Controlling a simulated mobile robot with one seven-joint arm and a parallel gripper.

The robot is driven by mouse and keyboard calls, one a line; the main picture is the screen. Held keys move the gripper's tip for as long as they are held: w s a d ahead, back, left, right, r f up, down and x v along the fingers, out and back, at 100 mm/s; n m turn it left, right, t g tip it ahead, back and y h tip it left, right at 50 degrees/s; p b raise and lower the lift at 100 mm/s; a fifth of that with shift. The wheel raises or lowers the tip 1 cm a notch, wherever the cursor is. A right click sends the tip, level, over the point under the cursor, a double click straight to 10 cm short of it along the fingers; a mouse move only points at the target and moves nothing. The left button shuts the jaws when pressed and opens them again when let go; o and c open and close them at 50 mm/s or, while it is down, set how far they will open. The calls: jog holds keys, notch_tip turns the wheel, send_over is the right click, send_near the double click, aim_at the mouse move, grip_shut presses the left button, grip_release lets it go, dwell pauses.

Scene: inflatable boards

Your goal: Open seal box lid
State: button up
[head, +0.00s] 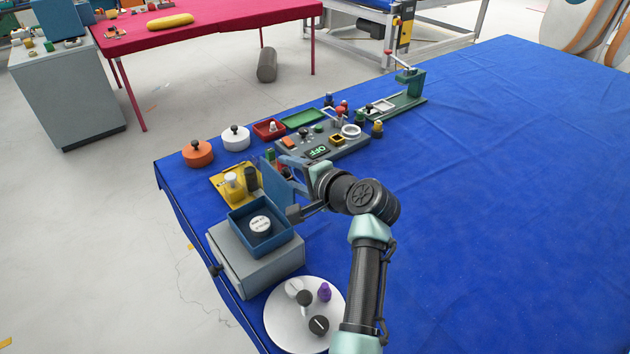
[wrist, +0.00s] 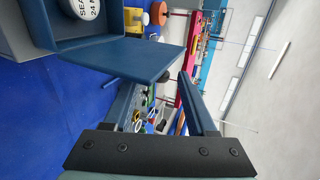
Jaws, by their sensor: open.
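The seal box (head: 248,247) is an open blue box on a grey block, near the left edge of the blue-covered table. The blue lid (head: 275,188) stands raised on the box's far right side. It fills the upper middle of the wrist view (wrist: 125,58). My gripper (head: 287,170) is beside the raised lid, open and empty. In the wrist view, its fingers (wrist: 160,92) are spread; the lid partly hides one. Contact is unclear.
A yellow stand (head: 222,183), an orange pot (head: 198,154) and a white pot (head: 235,139) are beyond the box. A grey control panel (head: 340,147) lies past my gripper. A white round plate (head: 285,335) with several knobs is nearer. The table's right side is clear.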

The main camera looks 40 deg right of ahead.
jog(key=b+v, duration=0.1)
jog(key=v, duration=1)
jog(key=w+a+r+n+t+h, duration=0.1)
jog(key=w+a+r+n+t, duration=0.15)
jog(key=a+r+n, duration=0.65)
jog(key=w+a+r+n+t+h, duration=0.15)
jog(key=a+r+t, duration=0.3)
jog(key=r, duration=1.05)
jog(key=s+a+r+n+t+y, duration=0.2)
jog(key=s+a+r+n+t, duration=0.4)
jog(key=s+a+r, duration=0.7)
notch_tip(320, 180, up, 4)
jog(key=shift+s+a+n+t, duration=0.3)
jog(key=shift+a+n, duration=0.35)
jog(key=shift+a, duration=0.4)
jog(key=shift+s+r, duration=0.15)
jog(key=shift+s, duration=0.1)
jog(key=shift+c, duration=0.6)
